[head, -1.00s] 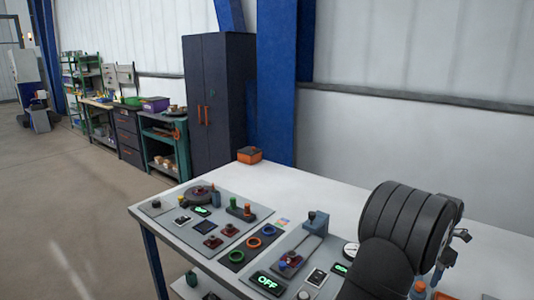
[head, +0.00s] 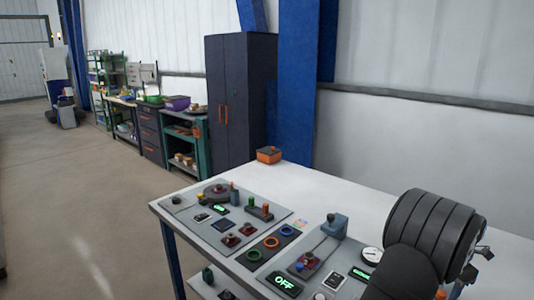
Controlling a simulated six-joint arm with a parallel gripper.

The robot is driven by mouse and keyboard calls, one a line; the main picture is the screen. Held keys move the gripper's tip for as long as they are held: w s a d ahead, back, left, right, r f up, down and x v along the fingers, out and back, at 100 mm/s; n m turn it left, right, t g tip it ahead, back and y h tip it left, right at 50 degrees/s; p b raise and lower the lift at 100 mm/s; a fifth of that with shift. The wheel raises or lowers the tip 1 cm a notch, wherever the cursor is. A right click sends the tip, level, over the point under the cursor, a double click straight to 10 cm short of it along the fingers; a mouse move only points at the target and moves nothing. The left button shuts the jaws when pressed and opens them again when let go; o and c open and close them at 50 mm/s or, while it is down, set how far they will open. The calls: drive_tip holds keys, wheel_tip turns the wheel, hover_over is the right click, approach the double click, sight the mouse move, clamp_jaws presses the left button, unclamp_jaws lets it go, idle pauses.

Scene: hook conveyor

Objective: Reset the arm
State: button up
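My arm, a dark ribbed link, rises at the right of the head view over the right part of the white table (head: 350,195). A small part of what may be my gripper shows at the far right edge behind the arm. Its fingers are hidden, so I cannot tell whether it is open or holds anything. The arm covers part of the control panels on the table.
A left control panel (head: 205,232) and a right panel with a lit OFF display (head: 285,284) lie on the table. Coloured rings (head: 271,243) lie between them. An orange box (head: 269,155) sits at the back corner. A dark cabinet (head: 235,100) stands behind. The table's back middle is clear.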

wheel_tip(320, 180, up, 15)
wheel_tip(320, 180, down, 17)
drive_tip(key=shift+f, duration=0.15)
drive_tip(key=shift+w+a+r+m, duration=0.2)
drive_tip(key=shift+w+a+m, duration=0.1)
drive_tip(key=shift+a+m, duration=0.1)
drive_tip(key=w+a+m, duration=0.1)
drive_tip(key=w+m, duration=0.1)
drive_tip(key=m, duration=0.1)
drive_tip(key=w+a+m, duration=0.2)
drive_tip(key=w, duration=0.1)
drive_tip(key=w+a+m, duration=0.1)
drive_tip(key=w+m, duration=0.2)
drive_tip(key=shift+a+m, duration=0.3)
drive_tip(key=w+m, duration=0.2)
drive_tip(key=shift+w, duration=0.3)
drive_tip(key=shift+r, duration=1.05)
